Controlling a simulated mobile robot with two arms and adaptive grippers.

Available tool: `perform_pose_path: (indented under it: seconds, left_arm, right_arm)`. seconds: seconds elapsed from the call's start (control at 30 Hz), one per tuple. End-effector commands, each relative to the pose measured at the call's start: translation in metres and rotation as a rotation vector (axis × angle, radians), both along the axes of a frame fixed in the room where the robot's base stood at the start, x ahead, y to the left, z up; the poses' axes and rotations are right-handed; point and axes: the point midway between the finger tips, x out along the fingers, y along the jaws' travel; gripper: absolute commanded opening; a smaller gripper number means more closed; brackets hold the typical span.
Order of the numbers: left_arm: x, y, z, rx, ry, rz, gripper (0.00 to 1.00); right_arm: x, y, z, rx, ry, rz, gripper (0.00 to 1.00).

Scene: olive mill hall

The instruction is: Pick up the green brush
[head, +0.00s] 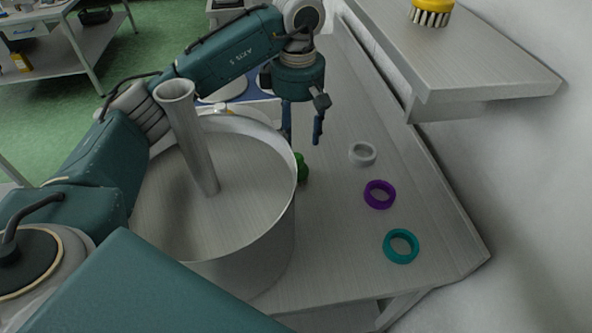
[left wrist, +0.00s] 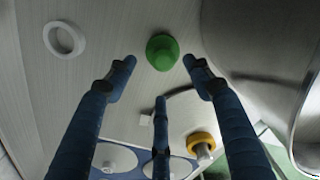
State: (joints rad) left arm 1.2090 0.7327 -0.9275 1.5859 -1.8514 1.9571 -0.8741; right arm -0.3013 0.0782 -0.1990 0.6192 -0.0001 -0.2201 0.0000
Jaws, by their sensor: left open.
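The green brush (head: 303,168) stands on the metal bench just right of the large steel vat (head: 282,235), whose wall hides part of it in the head view. In the left wrist view, the brush appears between and just past the tips of the open fingers (left wrist: 160,72). My right gripper is not in view.
A white ring (head: 362,154), a purple ring (head: 380,195) and a teal ring (head: 401,246) lie right of the brush. A shelf (head: 480,70) with a yellow brush (head: 431,12) overhangs the bench. A yellow item (left wrist: 200,141) shows beyond the fingers in the left wrist view.

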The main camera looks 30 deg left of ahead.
Motion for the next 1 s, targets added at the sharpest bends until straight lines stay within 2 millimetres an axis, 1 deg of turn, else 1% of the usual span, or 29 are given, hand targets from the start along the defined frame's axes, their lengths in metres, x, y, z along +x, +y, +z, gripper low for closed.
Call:
perform_pose_path:
  seconds: [0.03, 0.1, 0.27, 0.43, 0.5, 0.57, 0.7, 0.87, 0.9, 0.97, 1.0]
  left_arm:
    - [-0.001, 0.000, -0.005, 0.000, 0.002, 0.000, 0.52]
    - [-0.001, 0.000, -0.013, 0.000, 0.001, -0.001, 0.52]
    - [-0.002, 0.000, -0.023, 0.000, 0.002, -0.001, 0.52]
    - [-0.007, 0.002, -0.047, 0.000, 0.004, 0.000, 0.52]
    - [-0.006, 0.001, -0.058, -0.001, 0.002, 0.000, 0.52]
    - [-0.006, 0.001, -0.064, 0.000, 0.001, 0.000, 0.52]
    - [-0.005, 0.001, -0.070, 0.000, -0.002, -0.001, 0.52]
    - [-0.005, 0.001, -0.070, 0.000, -0.002, -0.001, 0.52]
    - [-0.005, 0.001, -0.070, 0.000, -0.002, -0.001, 0.44]
    - [-0.005, 0.001, -0.070, 0.000, -0.002, -0.001, 0.32]
    - [-0.005, 0.001, -0.070, 0.000, -0.002, -0.001, 0.24]
  right_arm:
    - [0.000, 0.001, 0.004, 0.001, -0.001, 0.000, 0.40]
    - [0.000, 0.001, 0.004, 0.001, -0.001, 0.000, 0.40]
    - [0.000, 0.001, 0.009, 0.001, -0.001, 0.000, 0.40]
    - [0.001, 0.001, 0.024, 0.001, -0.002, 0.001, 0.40]
    - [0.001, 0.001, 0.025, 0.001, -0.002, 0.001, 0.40]
    - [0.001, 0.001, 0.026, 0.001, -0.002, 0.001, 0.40]
    - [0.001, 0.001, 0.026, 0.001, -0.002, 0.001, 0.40]
    - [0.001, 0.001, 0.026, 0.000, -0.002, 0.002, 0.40]
    - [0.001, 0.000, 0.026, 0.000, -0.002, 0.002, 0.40]
    - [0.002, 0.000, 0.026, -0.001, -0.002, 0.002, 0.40]
    - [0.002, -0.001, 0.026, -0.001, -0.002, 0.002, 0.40]
